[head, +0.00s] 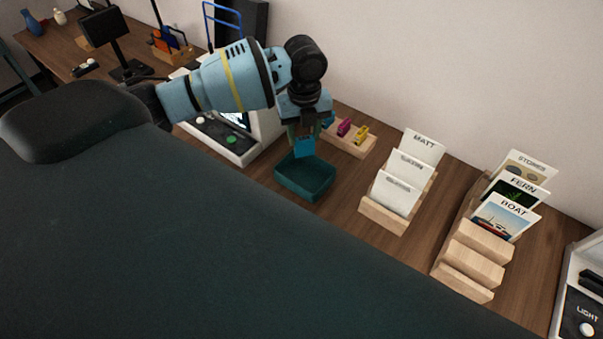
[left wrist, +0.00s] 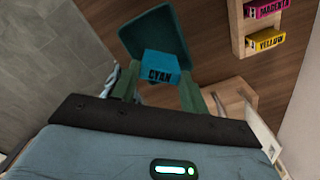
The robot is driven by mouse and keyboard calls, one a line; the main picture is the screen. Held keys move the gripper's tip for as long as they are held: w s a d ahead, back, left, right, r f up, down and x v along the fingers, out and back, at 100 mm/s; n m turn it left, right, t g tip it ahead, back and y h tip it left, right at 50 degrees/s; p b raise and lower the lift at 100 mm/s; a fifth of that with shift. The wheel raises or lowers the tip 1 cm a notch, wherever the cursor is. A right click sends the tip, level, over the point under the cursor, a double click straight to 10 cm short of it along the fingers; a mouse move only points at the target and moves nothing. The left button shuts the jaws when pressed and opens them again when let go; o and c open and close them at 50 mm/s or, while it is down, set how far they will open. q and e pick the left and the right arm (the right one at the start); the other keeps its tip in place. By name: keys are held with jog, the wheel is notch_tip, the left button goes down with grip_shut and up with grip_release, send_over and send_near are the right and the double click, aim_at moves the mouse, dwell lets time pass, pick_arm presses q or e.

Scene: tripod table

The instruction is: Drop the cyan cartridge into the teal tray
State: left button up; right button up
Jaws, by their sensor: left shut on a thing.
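My left gripper (head: 304,130) is shut on the cyan cartridge (head: 305,147), a small blue block. In the left wrist view the cyan cartridge (left wrist: 161,66), lettered CYAN, sits between the fingertips of the left gripper (left wrist: 165,85). The teal tray (head: 304,180) is an open, empty-looking box on the wooden table. The cartridge is held over the back part of the tray in the head view. In the left wrist view the teal tray (left wrist: 152,28) shows behind the cartridge. My right gripper is not in view.
A wooden holder (head: 357,148) with magenta (head: 344,127) and yellow (head: 361,134) cartridges stands behind the tray. A white machine (head: 231,146) is to its left. Card racks (head: 383,215) stand to its right. A large dark surface fills the foreground.

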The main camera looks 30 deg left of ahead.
aim_at(302, 150)
pick_arm(q)
jog(key=shift+a+f+m, duration=0.3)
jog(key=shift+a+m, duration=0.05)
jog(key=shift+m, duration=0.55)
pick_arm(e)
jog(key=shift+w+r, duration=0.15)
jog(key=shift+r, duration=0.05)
pick_arm(q)
jog(key=shift+f, duration=0.1)
